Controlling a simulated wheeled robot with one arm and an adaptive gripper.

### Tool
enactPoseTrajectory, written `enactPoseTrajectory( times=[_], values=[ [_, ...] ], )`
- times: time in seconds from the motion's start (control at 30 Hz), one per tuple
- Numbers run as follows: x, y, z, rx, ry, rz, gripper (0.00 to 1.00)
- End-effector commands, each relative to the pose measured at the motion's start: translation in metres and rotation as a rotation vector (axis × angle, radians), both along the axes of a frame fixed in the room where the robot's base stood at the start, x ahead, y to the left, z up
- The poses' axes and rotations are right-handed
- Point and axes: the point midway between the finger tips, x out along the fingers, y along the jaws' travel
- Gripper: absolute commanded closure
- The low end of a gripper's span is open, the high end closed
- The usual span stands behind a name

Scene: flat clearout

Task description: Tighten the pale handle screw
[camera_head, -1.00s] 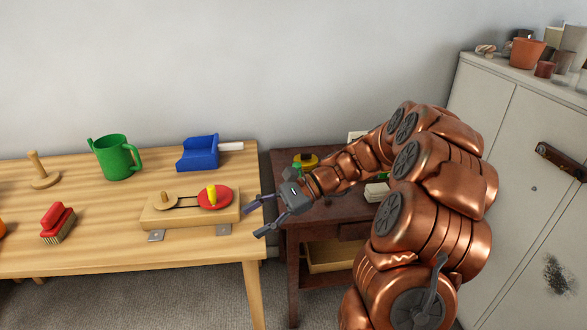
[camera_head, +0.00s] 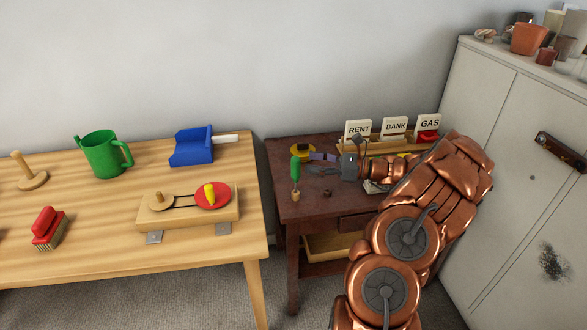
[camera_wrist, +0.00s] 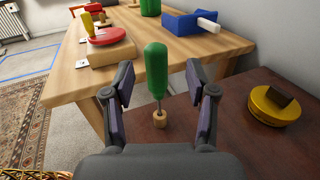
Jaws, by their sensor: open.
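A green-handled screwdriver (camera_head: 295,172) stands upright, its shaft down in a small wooden holder (camera_head: 296,196) on the dark desk. It also shows in the wrist view (camera_wrist: 156,72), between my fingers as seen there. My gripper (camera_head: 312,164) is open and empty, just right of the screwdriver and pointing at it; I cannot tell whether its fingertips reach around the handle. The pale cabinet (camera_head: 490,130) at the right has a dark brown handle (camera_head: 562,155) that sits tilted.
The dark desk (camera_head: 300,215) holds a yellow round object (camera_head: 302,150) and a rack with RENT, BANK and GAS cards (camera_head: 394,127). The light table (camera_head: 100,255) carries a green jug (camera_head: 103,155), a blue block-like object (camera_head: 192,146) and a red brush (camera_head: 47,228).

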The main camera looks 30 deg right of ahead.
Motion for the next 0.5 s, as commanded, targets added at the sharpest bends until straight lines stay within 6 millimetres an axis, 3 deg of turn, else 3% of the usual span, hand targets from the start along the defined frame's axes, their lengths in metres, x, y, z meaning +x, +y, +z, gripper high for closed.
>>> enactPoseTrajectory(
  times=[0.5],
  values=[
    [0.034, 0.043, 0.007, 0.001, 0.001, 0.0, 0.43]
  ],
)
